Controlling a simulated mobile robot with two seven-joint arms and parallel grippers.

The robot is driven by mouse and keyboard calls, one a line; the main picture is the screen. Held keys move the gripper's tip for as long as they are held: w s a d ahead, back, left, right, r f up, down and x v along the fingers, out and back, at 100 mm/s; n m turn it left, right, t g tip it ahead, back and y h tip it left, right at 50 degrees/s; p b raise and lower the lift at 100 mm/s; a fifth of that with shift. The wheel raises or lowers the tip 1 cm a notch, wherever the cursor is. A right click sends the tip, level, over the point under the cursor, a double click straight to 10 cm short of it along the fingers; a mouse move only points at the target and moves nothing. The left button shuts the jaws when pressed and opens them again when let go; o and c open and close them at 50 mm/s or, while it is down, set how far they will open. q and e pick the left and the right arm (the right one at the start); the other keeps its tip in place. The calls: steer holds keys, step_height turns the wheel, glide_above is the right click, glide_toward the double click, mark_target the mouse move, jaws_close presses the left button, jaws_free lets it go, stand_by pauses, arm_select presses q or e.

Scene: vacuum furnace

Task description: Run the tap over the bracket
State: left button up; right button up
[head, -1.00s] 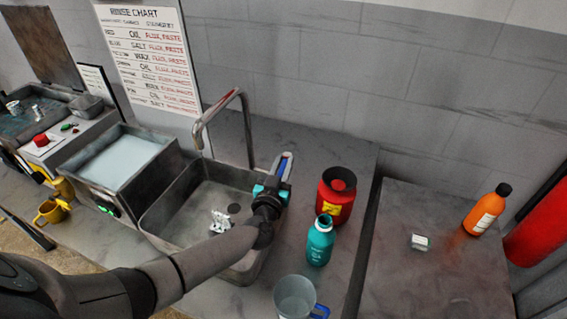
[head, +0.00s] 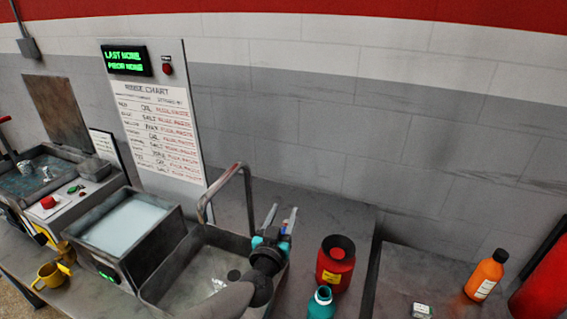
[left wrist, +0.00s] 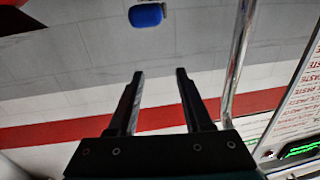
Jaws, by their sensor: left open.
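The bracket looks like the small pale metal piece (head: 218,284) in the sink (head: 190,262), partly cut from clear view by the sink's depth and my arm. The bent metal tap (head: 247,190) rises behind the sink, its spout over the basin; I see no water from it. My left gripper (head: 282,208) is open and empty at the sink's right side, right of the tap, fingers pointing up and away. In the left wrist view the open fingers (left wrist: 160,73) have a blue piece (left wrist: 146,15) beyond them, perhaps the tap's handle, and the tap pipe (left wrist: 238,60) to the right. My right gripper is out of view.
A red container (head: 336,263) and teal bottle (head: 321,304) stand right of the sink. An orange bottle (head: 486,275) is on the right table. A bath of pale liquid (head: 125,225) and yellow mug (head: 51,274) are left. The rinse chart (head: 160,125) stands behind.

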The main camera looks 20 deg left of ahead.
arm_select(q)
step_height(320, 180, up, 14)
steer(key=p, duration=0.7)
steer(key=shift+f+p, duration=0.25)
steer(key=shift+p, duration=0.15)
